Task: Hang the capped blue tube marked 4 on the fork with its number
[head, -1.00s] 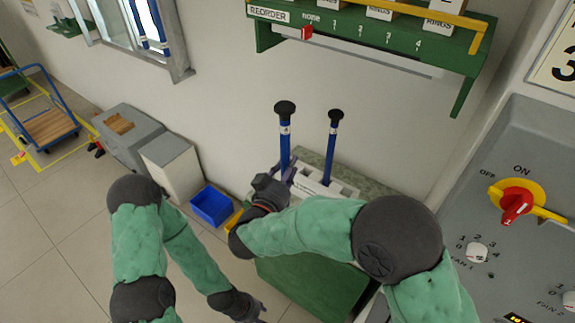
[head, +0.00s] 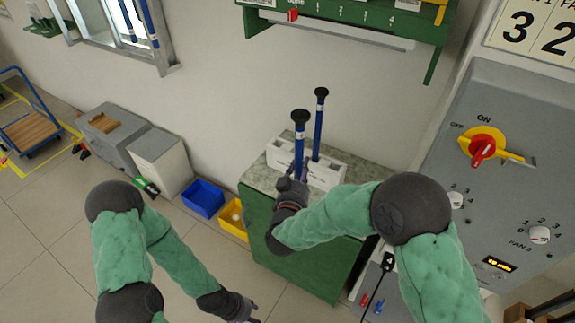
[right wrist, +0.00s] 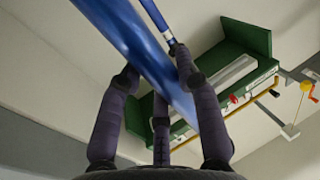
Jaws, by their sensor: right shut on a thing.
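My right gripper (head: 292,184) is shut on a blue tube (head: 299,152) with a black cap and a pale label band; its number is too small to read surely. The tube stands near upright, and its lower end is hidden behind the gripper. In the right wrist view the tube (right wrist: 150,52) crosses between the fingers. A second black-capped blue tube (head: 318,132) stands just behind, at the white holder (head: 333,174) on the green cabinet. My left gripper (head: 250,308) hangs low at the bottom, its fingers too small to judge.
More blue tubes (head: 128,22) show in a framed wall opening at the upper left. A green shelf (head: 432,62) is on the wall above. A grey switch panel (head: 485,125) stands right. Blue (head: 203,198) and yellow (head: 233,220) bins lie on the floor left of the cabinet (head: 300,262).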

